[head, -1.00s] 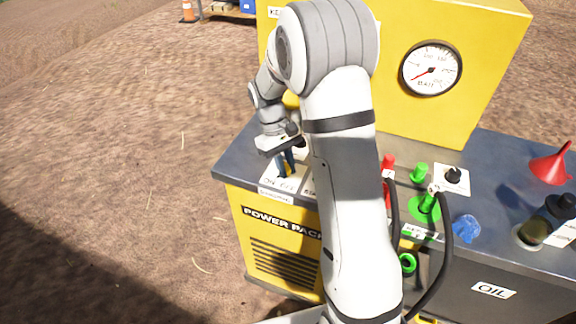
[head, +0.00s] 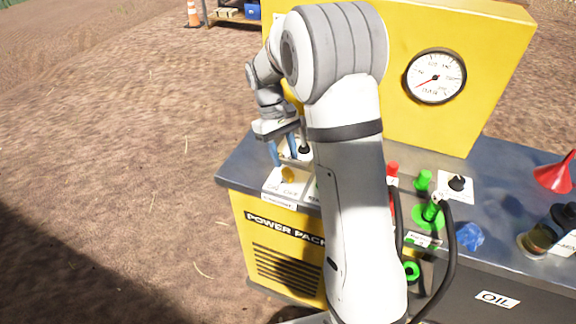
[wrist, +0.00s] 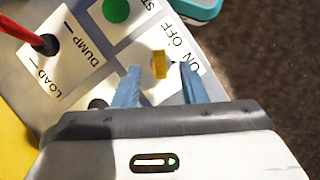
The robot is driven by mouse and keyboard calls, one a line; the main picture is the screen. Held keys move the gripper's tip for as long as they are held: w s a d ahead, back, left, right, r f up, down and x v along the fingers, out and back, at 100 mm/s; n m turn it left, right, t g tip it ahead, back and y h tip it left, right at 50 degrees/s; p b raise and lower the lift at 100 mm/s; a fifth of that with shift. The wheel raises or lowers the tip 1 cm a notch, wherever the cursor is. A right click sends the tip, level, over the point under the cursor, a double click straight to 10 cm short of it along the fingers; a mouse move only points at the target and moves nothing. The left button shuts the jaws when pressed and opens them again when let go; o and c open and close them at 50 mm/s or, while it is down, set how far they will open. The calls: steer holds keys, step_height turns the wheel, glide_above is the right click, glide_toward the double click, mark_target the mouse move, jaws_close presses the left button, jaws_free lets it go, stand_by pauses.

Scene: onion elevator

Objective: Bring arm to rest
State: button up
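My gripper (head: 281,150) is above the left end of the power pack's top, over the ON/OFF plate (head: 276,188). In the wrist view its two blue fingers (wrist: 158,88) are apart, with nothing held between them. A yellow knob (wrist: 160,65) on the ON/OFF plate shows just beyond and between the fingertips. It also shows in the head view (head: 288,174), below the fingers. My arm hides part of the panel to the right.
A red-handled LOAD/DUMP lever (wrist: 45,44) and a green button (wrist: 115,10) are close by. Hoses, green fittings (head: 430,212), a blue cap (head: 469,237), a bottle (head: 552,232) and a red funnel (head: 556,172) stand right. The yellow gauge housing (head: 470,40) rises behind.

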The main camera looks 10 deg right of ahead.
steer(key=shift+v, duration=1)
